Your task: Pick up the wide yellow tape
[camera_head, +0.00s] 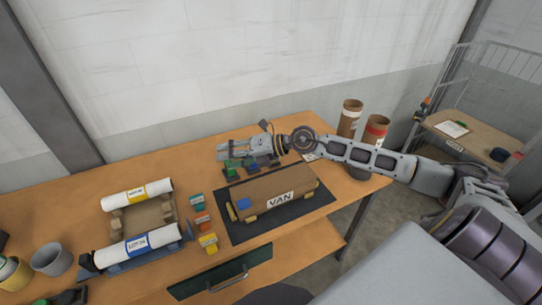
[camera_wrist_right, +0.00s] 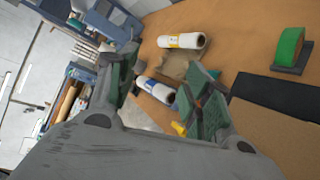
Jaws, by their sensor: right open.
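A yellow piece that looks like the yellow tape (camera_head: 208,241) sits on the table left of the dark mat, the nearest of three small coloured pieces in a row. An orange piece (camera_head: 202,221) and a green piece (camera_head: 195,201) stand behind it. A green roll on a dark holder (camera_wrist_right: 289,46) shows in the right wrist view. My right gripper (camera_head: 222,152) is open and empty over the back of the table, pointing left, well away from the yellow piece. Its open fingers also show in the wrist view (camera_wrist_right: 165,97). My left gripper is not in view.
A brown bundle marked VAN (camera_head: 280,192) lies on the dark mat (camera_head: 236,230). Two white rolls, one yellow-banded (camera_head: 137,196) and one blue-banded (camera_head: 138,245), rest at left. Cardboard tubes (camera_head: 376,130) stand at back right.

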